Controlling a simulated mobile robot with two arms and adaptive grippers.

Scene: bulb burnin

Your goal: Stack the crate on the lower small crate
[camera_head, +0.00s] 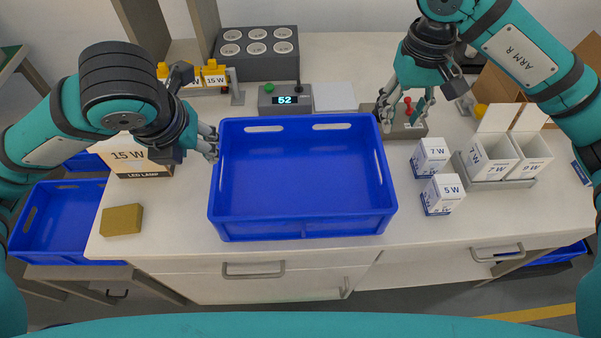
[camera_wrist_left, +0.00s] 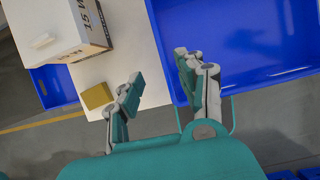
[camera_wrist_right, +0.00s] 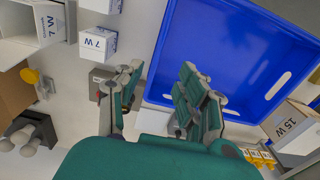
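A large empty blue crate (camera_head: 305,180) stands on the white bench in the middle of the head view. It also shows in the left wrist view (camera_wrist_left: 240,40) and the right wrist view (camera_wrist_right: 235,50). My left gripper (camera_head: 211,142) is open at the crate's left wall; in its wrist view the fingers (camera_wrist_left: 160,78) lie either side of the wall's line. My right gripper (camera_head: 404,108) is open near the crate's back right corner, one finger overlapping the crate in its wrist view (camera_wrist_right: 158,88). Contact is unclear. A lower blue crate (camera_head: 50,240) stands left of the bench.
A 15 W carton (camera_head: 128,155) and a tan block (camera_head: 121,220) are left of the crate. Small 7 W (camera_head: 430,158) and 5 W (camera_head: 442,195) boxes stand right, beside open white bins (camera_head: 500,160). A display box (camera_head: 285,98) and socket block (camera_head: 257,46) stand behind.

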